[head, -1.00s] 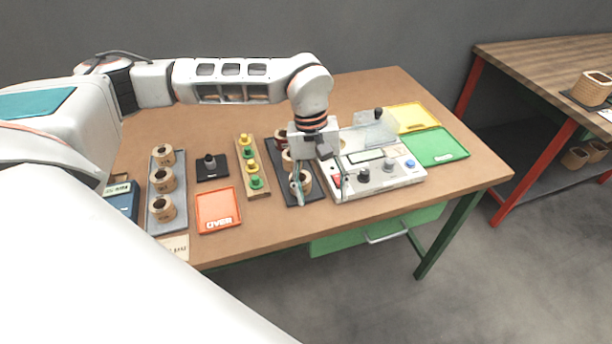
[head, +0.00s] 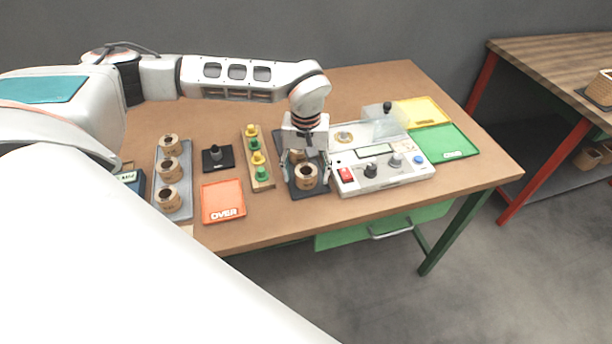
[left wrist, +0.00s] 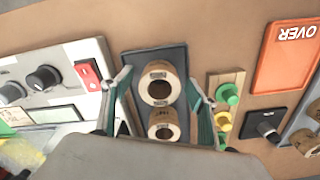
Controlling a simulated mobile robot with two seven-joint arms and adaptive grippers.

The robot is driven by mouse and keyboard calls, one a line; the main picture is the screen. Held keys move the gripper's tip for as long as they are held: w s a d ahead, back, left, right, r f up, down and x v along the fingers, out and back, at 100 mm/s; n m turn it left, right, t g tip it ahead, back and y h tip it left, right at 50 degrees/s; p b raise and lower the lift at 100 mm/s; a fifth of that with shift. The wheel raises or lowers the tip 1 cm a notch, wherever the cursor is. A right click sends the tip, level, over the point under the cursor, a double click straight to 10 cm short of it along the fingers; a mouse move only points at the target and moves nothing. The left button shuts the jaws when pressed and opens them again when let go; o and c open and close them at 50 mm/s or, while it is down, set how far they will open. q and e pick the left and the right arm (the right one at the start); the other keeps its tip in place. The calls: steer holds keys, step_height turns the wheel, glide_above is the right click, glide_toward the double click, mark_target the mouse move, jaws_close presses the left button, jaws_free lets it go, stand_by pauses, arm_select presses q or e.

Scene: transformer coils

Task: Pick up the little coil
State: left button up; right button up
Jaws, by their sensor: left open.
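Brown, tape-wound coils stand on a dark tray (head: 315,193) in the middle of the table. The front coil (head: 306,177) also shows in the left wrist view (left wrist: 160,88), with its hole facing the camera. A second coil (left wrist: 163,128) stands behind it, partly hidden by my gripper in the head view. I cannot tell for sure which is the little coil. My left gripper (head: 306,174) points down over the dark tray, open. In the left wrist view its fingers (left wrist: 157,79) stand on either side of the front coil, apart from it.
A tester (head: 380,160) with knobs stands close right of the dark tray. A wooden strip (head: 264,184) with yellow and green pegs, an orange tray (head: 222,200), a black block (head: 217,158) and a grey tray (head: 160,190) of coils lie left.

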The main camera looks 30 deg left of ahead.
arm_select(q)
steer(key=c, duration=1.3)
steer(key=shift+o, duration=0.2)
steer(key=shift+r, duration=0.1)
